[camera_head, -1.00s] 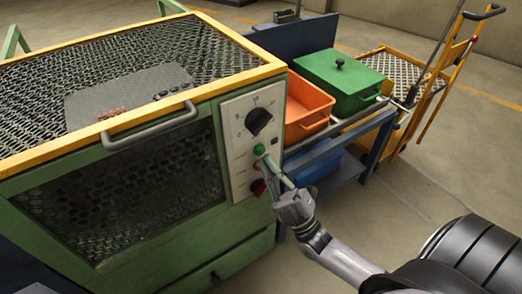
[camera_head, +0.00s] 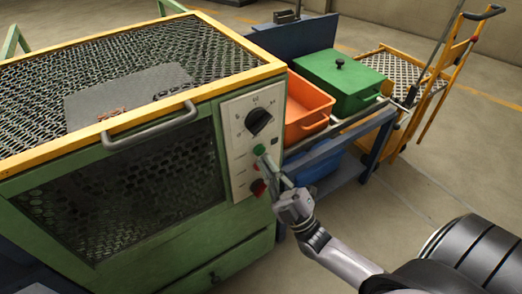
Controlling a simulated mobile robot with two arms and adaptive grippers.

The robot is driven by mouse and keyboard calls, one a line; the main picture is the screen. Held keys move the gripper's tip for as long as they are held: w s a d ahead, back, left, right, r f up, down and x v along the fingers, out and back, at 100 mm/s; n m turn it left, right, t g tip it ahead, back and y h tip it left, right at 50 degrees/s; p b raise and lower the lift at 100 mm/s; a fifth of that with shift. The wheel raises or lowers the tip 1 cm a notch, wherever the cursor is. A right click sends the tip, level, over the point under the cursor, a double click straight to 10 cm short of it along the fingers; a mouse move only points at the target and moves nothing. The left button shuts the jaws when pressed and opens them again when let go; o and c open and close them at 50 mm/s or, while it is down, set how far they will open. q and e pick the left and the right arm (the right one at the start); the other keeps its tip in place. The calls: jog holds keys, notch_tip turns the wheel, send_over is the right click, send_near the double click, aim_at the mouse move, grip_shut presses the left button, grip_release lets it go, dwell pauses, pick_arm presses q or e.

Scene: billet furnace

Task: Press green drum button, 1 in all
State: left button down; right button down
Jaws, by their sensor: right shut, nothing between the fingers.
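The green button (camera_head: 259,150) sits on the pale control panel (camera_head: 238,114) at the right front corner of the green machine. My right gripper (camera_head: 266,158) is shut and empty. Its fingertips are at the lower right edge of the green button; I cannot tell for sure whether they touch it. A black dial (camera_head: 258,121) is above the button, and a red and black knob (camera_head: 258,187) is below, beside my fingers. My left gripper is not in view.
The mesh-covered machine has a grey handle (camera_head: 150,127) on its front. An orange bin (camera_head: 306,110) and a green lidded box (camera_head: 340,82) stand on a blue bench to the right. A yellow hand cart (camera_head: 455,65) is farther right.

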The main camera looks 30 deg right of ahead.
jog(key=shift+w, duration=0.3)
